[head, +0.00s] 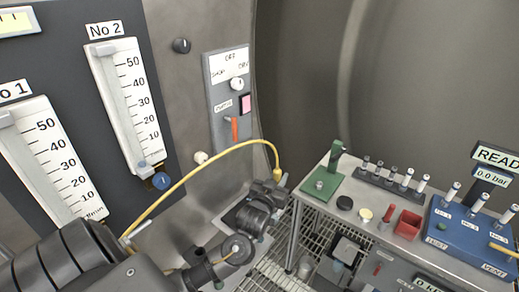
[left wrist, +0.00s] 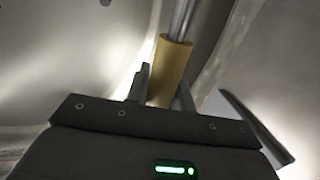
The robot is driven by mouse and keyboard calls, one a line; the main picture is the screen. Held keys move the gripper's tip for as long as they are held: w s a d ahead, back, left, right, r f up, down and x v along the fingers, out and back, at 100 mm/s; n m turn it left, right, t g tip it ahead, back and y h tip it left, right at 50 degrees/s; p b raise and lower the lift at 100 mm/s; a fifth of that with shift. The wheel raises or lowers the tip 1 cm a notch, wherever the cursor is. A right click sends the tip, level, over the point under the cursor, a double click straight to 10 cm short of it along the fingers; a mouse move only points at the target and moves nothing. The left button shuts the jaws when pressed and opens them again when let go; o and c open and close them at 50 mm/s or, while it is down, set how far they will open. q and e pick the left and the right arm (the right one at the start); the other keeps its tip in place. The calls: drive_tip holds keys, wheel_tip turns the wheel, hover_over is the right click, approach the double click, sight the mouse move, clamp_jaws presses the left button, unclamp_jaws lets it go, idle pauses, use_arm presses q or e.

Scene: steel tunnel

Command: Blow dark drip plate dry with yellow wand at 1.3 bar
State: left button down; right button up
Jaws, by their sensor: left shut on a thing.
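The yellow wand (head: 278,174) is in my left gripper (head: 279,182), which is shut on it beside the left end of the grey bench. A yellow hose (head: 190,172) arches from the wand back to the left. In the left wrist view the yellow wand body (left wrist: 171,70) sits between the fingers (left wrist: 160,92), with a metal tube running upward from it. The display (head: 489,177) reads 0.0 bar. A dark square piece (head: 346,250) lies low beside the bench; I cannot tell whether it is the drip plate. My right gripper is not in view.
The bench carries a green stand (head: 321,185), a row of dark-based vials (head: 386,183), a red box (head: 407,224) and a blue test box (head: 465,236). Gauges (head: 128,95) and a switch panel (head: 229,95) are on the wall. A wire grating (head: 270,270) lies below.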

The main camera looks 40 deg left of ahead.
use_arm(q)
drive_tip(key=w+a+r+n+g+y+p, duration=0.1)
drive_tip(key=w+a+r+y, duration=0.1)
drive_tip(key=a, duration=0.8)
drive_tip(key=shift+w+n+y, duration=0.4)
drive_tip(key=shift+w, duration=0.2)
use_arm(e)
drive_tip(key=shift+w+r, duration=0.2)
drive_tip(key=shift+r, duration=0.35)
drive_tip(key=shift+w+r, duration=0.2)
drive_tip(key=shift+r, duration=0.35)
use_arm(q)
drive_tip(key=shift+f, duration=0.15)
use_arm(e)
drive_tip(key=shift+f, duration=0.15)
use_arm(q)
wheel_tip(320, 180, down, 3)
drive_tip(key=b, duration=0.2)
drive_tip(key=shift+b, duration=0.4)
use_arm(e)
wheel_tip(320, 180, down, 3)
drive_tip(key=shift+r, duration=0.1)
use_arm(q)
drive_tip(key=shift+r, duration=0.2)
